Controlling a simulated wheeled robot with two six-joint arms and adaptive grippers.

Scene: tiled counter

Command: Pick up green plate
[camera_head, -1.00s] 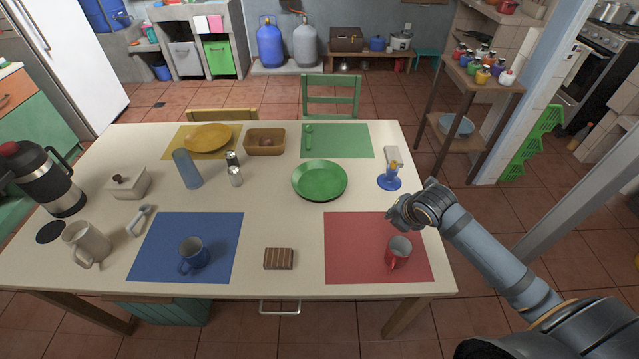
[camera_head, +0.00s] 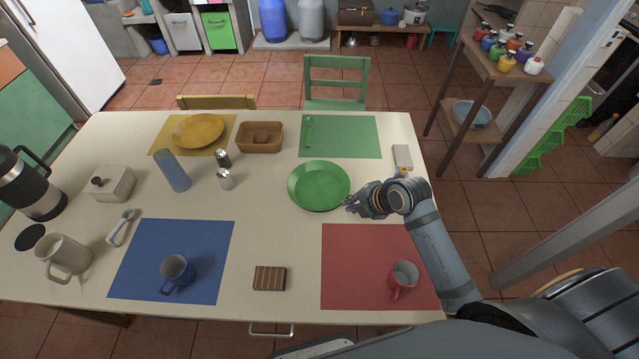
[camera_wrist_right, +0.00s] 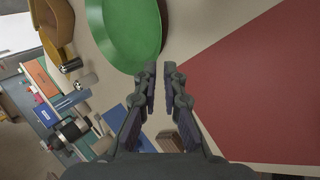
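The green plate (camera_head: 319,185) lies flat on the table, right of its middle and in front of the green placemat. It also shows at the top of the right wrist view (camera_wrist_right: 128,28). My right gripper (camera_head: 351,206) is low beside the plate's right front rim. In the right wrist view its two fingers (camera_wrist_right: 160,68) are apart with a narrow, empty gap, and their tips lie just short of the plate's rim. Whether a fingertip touches the rim I cannot tell. My left gripper is not in view.
A small white item (camera_head: 402,155) lies behind the arm. Salt and pepper shakers (camera_head: 225,178) and a brown basket (camera_head: 261,140) are left of the plate.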

